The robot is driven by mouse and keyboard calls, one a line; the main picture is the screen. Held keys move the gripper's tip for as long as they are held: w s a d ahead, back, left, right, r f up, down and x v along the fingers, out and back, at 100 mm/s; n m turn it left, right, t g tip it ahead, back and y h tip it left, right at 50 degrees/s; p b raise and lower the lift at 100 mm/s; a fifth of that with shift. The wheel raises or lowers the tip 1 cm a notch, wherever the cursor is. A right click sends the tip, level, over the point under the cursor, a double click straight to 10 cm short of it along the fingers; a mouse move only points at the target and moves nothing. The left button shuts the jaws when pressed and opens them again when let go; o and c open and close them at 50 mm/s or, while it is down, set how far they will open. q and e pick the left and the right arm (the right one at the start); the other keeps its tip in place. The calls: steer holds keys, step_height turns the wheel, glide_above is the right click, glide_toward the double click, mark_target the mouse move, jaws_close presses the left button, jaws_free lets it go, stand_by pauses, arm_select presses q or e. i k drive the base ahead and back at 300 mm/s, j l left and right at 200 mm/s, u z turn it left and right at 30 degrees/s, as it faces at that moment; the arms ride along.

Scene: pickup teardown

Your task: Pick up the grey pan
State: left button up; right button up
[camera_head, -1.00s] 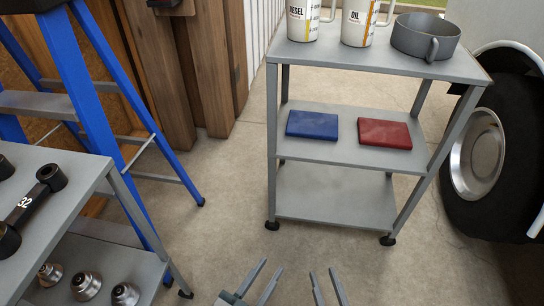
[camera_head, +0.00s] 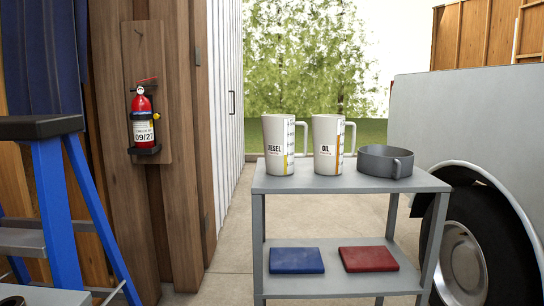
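The grey pan (camera_head: 373,161) is a round, shallow dish with a loop handle (camera_head: 398,168) on its front right side. It sits at the right of the top shelf of a grey metal cart (camera_head: 345,185), beside the white jug marked OIL (camera_head: 327,146). Neither of my grippers shows in the current head view, so I cannot see whether they are open or shut.
A white jug marked DIESEL (camera_head: 278,146) stands left of the OIL jug. A blue cloth (camera_head: 296,260) and a red cloth (camera_head: 368,259) lie on the lower shelf. A blue ladder (camera_head: 60,215) stands left, and a vehicle wheel (camera_head: 475,250) is close at the right.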

mark_target(382, 161)
steer(key=i+l+z, duration=0.2)
steer(key=i+z, duration=0.15)
steer(key=i, duration=0.3)
steer(key=i+z, duration=0.3)
steer(key=i, duration=0.4)
